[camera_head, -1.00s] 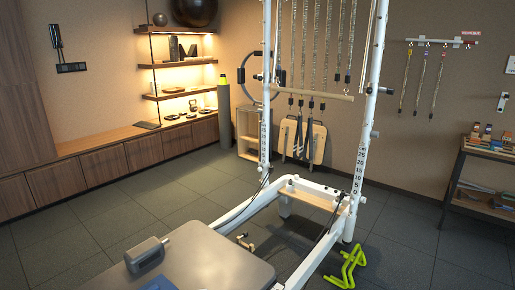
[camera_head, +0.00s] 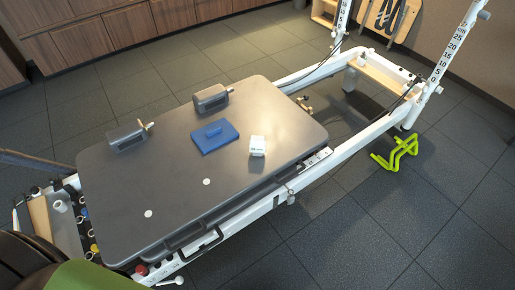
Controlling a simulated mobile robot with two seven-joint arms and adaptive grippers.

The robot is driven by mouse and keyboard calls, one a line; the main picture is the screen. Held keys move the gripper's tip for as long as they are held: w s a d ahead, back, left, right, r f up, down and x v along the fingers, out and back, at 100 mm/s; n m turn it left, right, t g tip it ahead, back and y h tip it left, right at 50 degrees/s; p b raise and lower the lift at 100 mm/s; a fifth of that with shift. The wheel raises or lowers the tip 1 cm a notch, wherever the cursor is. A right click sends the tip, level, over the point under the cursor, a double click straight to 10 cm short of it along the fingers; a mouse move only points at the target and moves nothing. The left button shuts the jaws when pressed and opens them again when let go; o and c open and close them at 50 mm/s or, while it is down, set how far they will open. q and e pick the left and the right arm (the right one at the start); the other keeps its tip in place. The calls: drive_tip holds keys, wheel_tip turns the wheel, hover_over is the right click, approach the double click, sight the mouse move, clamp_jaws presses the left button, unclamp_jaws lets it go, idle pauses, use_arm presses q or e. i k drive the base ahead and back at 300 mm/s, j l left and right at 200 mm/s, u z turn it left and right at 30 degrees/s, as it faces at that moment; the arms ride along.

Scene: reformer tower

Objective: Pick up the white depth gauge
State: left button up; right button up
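A small white block-shaped thing (camera_head: 257,146), the likeliest match for the white depth gauge, stands on the grey padded carriage (camera_head: 270,107) near its right front edge. Faint marks show on it, too small to read. Neither of my grippers is in view.
Two grey shoulder rests (camera_head: 210,99) (camera_head: 127,137) stand along the carriage's far side. Two white discs (camera_head: 206,182) (camera_head: 149,214) lie on its near part. The white frame (camera_head: 345,150) runs along the right, with a yellow-green stand (camera_head: 396,153) on the floor beyond.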

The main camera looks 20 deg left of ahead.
sight(256, 143)
drive_tip(key=i+l+u, duration=0.6)
drive_tip(key=i+l, duration=0.15)
drive_tip(key=l, duration=0.1)
